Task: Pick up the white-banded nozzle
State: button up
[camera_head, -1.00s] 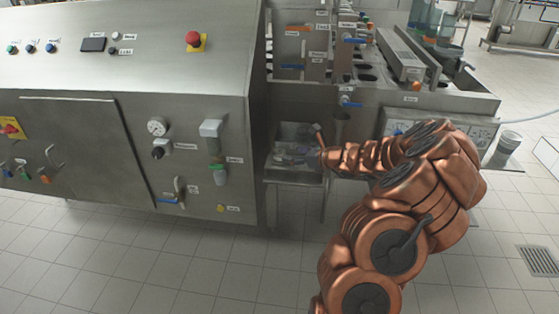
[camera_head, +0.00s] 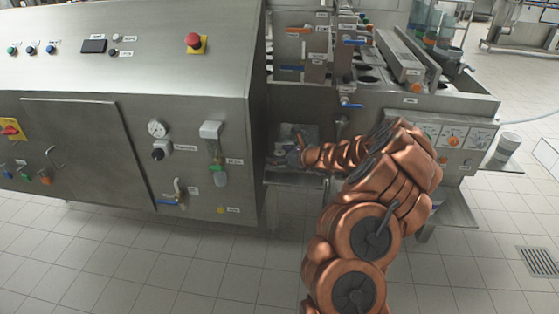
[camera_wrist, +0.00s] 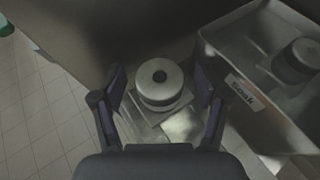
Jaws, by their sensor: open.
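My gripper (camera_wrist: 160,74) is open, with one finger to the left and one to the right of this piece. Nothing is held. In the head view my gripper (camera_head: 297,146) is at the small metal side table (camera_head: 290,179) beside the machine; the nozzle is too small to tell there.
In the wrist view a labelled grey metal bin (camera_wrist: 222,44) is close on the right, with another round piece (camera_wrist: 297,60) in it. The large steel machine cabinet (camera_head: 85,150) stands left of the side table. Tiled floor (camera_head: 150,265) is clear in front.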

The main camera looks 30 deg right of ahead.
jog(key=shift+c, duration=0.2)
jog(key=c, duration=1.3)
grip_shut()
jog(key=shift+r, duration=0.1)
